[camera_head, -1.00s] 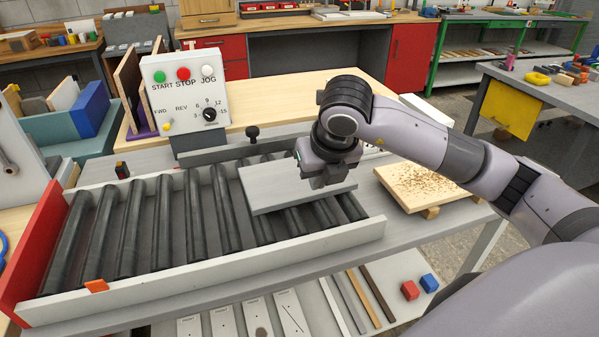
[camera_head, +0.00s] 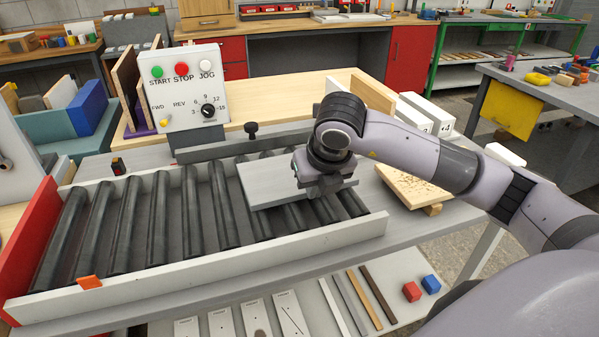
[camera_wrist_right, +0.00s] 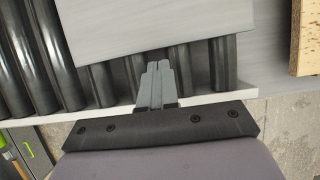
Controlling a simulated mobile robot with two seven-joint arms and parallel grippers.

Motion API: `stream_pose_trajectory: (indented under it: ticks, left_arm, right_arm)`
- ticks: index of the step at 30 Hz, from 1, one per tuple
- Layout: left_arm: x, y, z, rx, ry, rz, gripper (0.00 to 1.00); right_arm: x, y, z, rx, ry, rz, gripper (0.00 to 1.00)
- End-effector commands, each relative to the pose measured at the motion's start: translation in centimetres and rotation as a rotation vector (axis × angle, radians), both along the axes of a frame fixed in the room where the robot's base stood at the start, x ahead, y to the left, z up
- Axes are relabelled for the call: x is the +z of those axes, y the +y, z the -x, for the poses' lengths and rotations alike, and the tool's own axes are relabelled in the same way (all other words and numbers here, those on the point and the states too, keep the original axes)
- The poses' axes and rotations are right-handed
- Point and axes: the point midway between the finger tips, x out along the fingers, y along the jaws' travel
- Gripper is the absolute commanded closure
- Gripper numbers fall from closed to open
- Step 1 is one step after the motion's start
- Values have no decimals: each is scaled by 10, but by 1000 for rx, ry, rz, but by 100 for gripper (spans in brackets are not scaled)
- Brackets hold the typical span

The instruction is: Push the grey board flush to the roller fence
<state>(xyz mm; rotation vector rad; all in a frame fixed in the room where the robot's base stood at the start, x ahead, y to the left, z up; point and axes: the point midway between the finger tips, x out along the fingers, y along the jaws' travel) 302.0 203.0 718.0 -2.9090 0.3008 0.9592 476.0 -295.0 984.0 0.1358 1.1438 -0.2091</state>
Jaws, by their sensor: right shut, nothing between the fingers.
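The grey board (camera_head: 270,184) lies flat across the dark rollers at the right end of the roller bed; it also fills the upper part of the right wrist view (camera_wrist_right: 140,25). A low grey fence (camera_head: 225,146) runs along the far side of the rollers, with rollers showing between it and the board. My right gripper (camera_head: 323,190) is shut and empty, pointing down at the board's near edge. In the right wrist view its fingertips (camera_wrist_right: 158,66) are just off this edge, above the rollers; contact cannot be told. My left gripper is not in view.
A white rail (camera_head: 200,268) borders the rollers' near side and a red end plate (camera_head: 30,245) the left. A control box (camera_head: 185,90) stands behind the fence. A wooden board with chips (camera_head: 400,188) lies to the right. The rollers left of the board are clear.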

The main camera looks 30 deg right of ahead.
Motion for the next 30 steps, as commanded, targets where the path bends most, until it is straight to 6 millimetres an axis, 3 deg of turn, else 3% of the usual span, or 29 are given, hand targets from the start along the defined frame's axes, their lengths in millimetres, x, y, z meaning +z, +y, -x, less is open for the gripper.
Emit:
stream_pose_trajectory:
  ticks: [15,30]
  left_arm:
    - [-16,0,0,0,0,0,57]
    - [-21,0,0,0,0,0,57]
  right_arm:
    - [-27,-2,-7,0,2,0,100]
    - [-25,-8,-32,-1,0,0,100]
